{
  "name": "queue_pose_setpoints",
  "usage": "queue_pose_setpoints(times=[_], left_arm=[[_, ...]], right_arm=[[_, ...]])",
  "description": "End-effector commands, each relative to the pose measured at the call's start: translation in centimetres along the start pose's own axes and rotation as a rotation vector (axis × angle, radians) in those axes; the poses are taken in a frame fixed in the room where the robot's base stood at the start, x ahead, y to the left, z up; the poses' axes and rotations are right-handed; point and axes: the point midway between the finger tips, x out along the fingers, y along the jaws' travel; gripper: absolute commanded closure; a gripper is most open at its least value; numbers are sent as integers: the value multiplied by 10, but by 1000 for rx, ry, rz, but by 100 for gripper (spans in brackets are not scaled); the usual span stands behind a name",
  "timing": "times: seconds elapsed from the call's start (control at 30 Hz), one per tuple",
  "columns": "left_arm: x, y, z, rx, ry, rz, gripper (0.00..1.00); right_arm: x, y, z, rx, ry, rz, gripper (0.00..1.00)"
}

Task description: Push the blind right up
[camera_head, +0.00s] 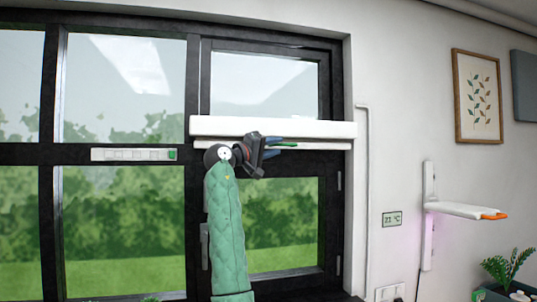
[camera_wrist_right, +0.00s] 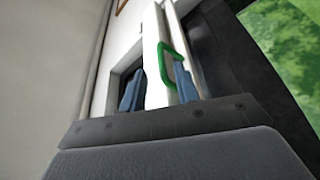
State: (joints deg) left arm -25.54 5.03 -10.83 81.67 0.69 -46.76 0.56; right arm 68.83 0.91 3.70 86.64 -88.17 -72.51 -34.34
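The white blind's thick upper part (camera_head: 270,127) runs across the right window section, at mid-height. Its thin bottom rail (camera_head: 325,145) lies just below it. A green loop handle (camera_head: 286,145) is on the rail and shows larger in the wrist view (camera_wrist_right: 164,50). My right gripper (camera_head: 280,146) is at the rail. In the wrist view its blue fingertips (camera_wrist_right: 157,84) stand apart, with the white rail between them and the green loop beside the right finger. I cannot tell whether either finger touches the rail. My left gripper is out of view.
The dark window frame (camera_head: 195,85) surrounds the panes, with a window handle (camera_head: 205,246) below. A white strip (camera_head: 130,155) with a green end is on the left crossbar.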

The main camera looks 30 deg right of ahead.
Motion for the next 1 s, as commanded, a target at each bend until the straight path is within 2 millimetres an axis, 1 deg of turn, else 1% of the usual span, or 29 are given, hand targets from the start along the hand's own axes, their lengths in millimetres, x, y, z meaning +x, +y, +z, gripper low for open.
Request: queue_pose_setpoints(times=[0.03, 0.1, 0.33, 0.87, 0.97, 1.0], left_arm=[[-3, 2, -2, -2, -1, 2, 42], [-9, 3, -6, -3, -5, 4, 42], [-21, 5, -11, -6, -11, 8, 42], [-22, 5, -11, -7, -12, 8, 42], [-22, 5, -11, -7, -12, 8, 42], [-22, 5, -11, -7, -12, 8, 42]], right_arm=[[-6, -2, 1, 1, 1, 0, 68], [-12, -2, 1, 0, 1, 0, 68], [-22, 0, 0, 0, 1, 1, 68], [-22, 0, 0, 0, 1, 0, 68], [-24, -8, 2, 0, 5, -7, 68], [-25, -16, 5, 0, 9, -15, 68]])
